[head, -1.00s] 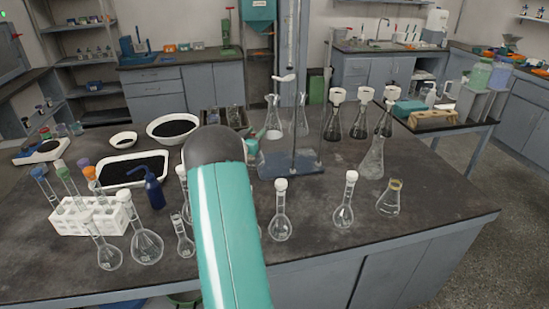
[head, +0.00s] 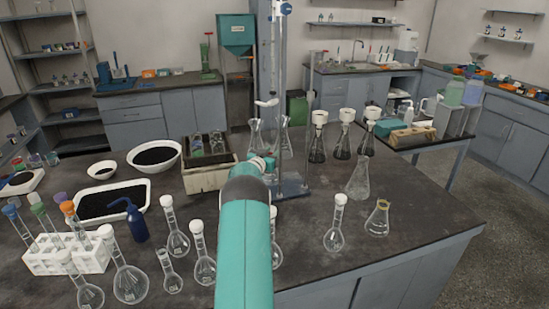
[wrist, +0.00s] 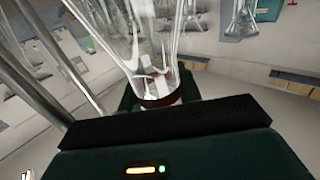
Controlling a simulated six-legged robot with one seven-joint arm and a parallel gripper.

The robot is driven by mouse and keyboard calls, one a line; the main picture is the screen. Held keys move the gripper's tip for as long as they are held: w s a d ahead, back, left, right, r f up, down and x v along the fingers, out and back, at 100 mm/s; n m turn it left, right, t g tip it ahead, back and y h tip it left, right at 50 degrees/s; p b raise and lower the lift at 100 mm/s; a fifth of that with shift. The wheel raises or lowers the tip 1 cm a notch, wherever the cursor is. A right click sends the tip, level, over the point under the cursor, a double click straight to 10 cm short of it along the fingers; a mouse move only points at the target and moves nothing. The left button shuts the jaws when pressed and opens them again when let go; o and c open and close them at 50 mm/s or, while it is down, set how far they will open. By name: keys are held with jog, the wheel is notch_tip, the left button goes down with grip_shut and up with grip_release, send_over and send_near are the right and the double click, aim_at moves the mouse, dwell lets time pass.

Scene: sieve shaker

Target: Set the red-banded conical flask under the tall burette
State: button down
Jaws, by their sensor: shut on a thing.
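The red-banded conical flask (wrist: 150,50) shows in the wrist view as clear glass with a dark red band at its narrow part. My gripper (wrist: 160,100) is shut on it at the band. In the head view my gripper (head: 263,164) is beyond the end of my teal arm, just left of the burette stand; my arm partly hides it, and I cannot make out the red band there. The tall burette (head: 275,60) stands upright above the blue stand base (head: 292,188). Its lower end is close to clear flasks, so I cannot tell their exact spacing.
Dark-filled flasks with white tops (head: 343,143) stand right of the stand. A clear flask (head: 358,182) and a yellow-banded flask (head: 377,219) stand nearer. White-stoppered flasks (head: 335,237) line the front. A crate (head: 207,180) is left of my gripper.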

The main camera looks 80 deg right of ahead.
jog(key=shift+x, duration=1.55)
jog(key=shift+f, duration=1.9)
jog(key=c, duration=1)
grip_release()
jog(key=shift+o, duration=0.2)
jog(key=shift+w+a, duration=0.1)
jog(key=shift+w+a+r, duration=0.1)
jog(key=shift+a+r, duration=0.1)
jog(key=shift+a, duration=0.1)
jog(key=v, duration=1.1)
jog(key=shift+a, duration=0.1)
